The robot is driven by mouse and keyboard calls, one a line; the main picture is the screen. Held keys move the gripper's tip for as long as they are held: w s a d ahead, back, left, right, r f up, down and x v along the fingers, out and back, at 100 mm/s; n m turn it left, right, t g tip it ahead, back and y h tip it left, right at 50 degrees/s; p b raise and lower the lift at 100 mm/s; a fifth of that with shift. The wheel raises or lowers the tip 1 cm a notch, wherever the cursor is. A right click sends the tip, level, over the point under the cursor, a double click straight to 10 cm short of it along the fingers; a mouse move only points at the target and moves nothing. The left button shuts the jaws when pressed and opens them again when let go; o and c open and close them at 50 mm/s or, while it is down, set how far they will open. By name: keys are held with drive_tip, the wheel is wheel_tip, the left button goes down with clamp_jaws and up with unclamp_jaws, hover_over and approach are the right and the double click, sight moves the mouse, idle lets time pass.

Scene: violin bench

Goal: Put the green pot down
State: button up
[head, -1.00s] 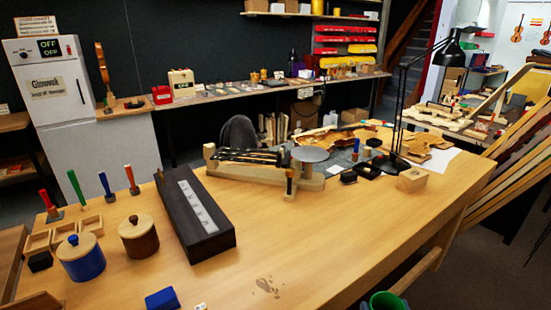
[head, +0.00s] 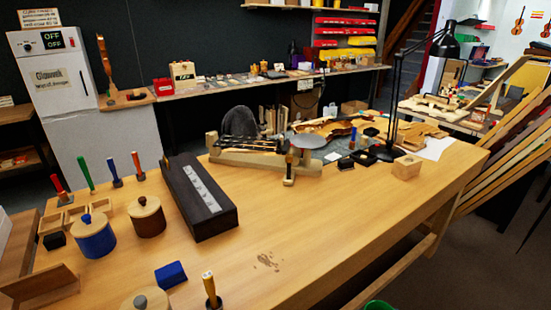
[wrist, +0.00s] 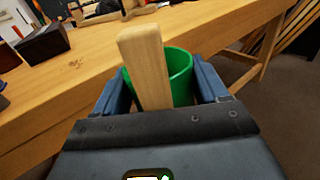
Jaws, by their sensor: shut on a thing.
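The green pot (wrist: 181,78) sits between the two dark blue fingers of my gripper (wrist: 160,72) in the wrist view. My gripper is shut on it. A pale wooden bar (wrist: 144,60) stands up in front of the pot and hides part of it; I cannot tell whether it touches the pot. In the head view only a sliver of the green pot's rim (head: 379,305) shows at the bottom edge, and my gripper is out of sight. The pot is beside the front edge of the wooden bench (head: 330,235), on the aisle side.
A blue block (head: 170,275), a long dark box (head: 199,197), lidded blue (head: 93,238) and brown (head: 147,219) jars stand on the bench. A black lamp (head: 390,110) and a small wooden block (head: 407,167) are at the back right. The bench's middle and right front are mostly clear.

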drive_tip(key=f, duration=0.2)
drive_tip(key=s+f, duration=0.1)
drive_tip(key=f, duration=0.1)
drive_tip(key=shift+f, duration=0.25)
drive_tip(key=shift+s+d+f, duration=0.15)
drive_tip(key=shift+f, duration=0.55)
drive_tip(key=shift+d, duration=0.1)
drive_tip(key=shift+s+d, duration=0.1)
